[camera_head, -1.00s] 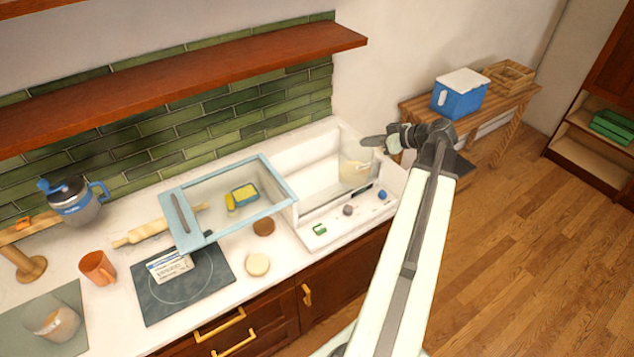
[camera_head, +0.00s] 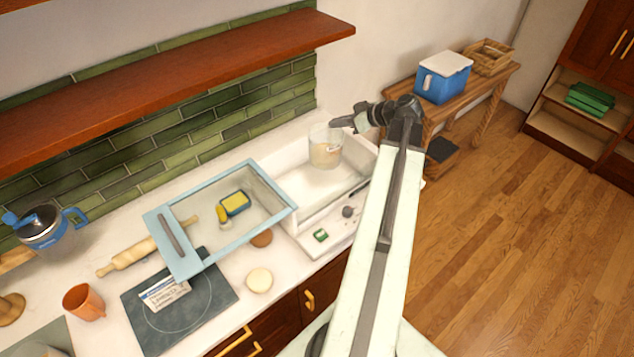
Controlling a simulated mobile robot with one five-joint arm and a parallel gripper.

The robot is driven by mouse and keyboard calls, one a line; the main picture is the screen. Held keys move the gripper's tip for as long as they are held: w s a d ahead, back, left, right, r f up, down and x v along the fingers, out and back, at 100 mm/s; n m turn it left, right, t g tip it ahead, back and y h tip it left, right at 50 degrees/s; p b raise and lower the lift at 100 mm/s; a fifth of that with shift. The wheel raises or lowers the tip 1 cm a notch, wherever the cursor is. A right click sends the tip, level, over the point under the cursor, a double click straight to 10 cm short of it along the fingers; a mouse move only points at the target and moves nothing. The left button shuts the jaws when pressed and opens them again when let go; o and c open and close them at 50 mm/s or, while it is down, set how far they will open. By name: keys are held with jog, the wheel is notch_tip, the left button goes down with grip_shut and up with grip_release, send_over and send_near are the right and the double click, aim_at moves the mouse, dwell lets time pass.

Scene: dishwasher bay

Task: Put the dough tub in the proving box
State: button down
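The dough tub (camera_head: 324,157) is a clear round tub with pale tan dough in its lower part. It looks upright, over the back of the white proving box (camera_head: 366,153), whose top is open on this side. I cannot tell how high its base is above the box floor. My gripper (camera_head: 338,126) is at the tub's rim, on its upper right, and appears shut on it; the fingertips are partly hidden. A blue-framed clear lid (camera_head: 168,247) with a grey handle lies to the left, off the open part.
A yellow sponge (camera_head: 235,203) shows within the lid's frame. A small green item (camera_head: 320,235) and a dark knob (camera_head: 348,212) are at the box's front. A rolling pin (camera_head: 128,258), orange mug (camera_head: 83,302) and dark hob plate (camera_head: 205,318) are left. A wooden shelf (camera_head: 190,90) overhangs the counter.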

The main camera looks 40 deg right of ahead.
notch_tip(320, 180, down, 18)
jog(key=b, duration=1.8)
jog(key=shift+f, duration=0.2)
jog(key=c, duration=1.7)
grip_release()
jog(key=shift+s+r, duration=0.1)
jog(key=p+v, duration=0.6)
jog(key=v, duration=0.6)
jog(key=shift+d+r+p, duration=0.1)
jog(key=shift+r+p, duration=0.05)
jog(key=shift+p, duration=0.15)
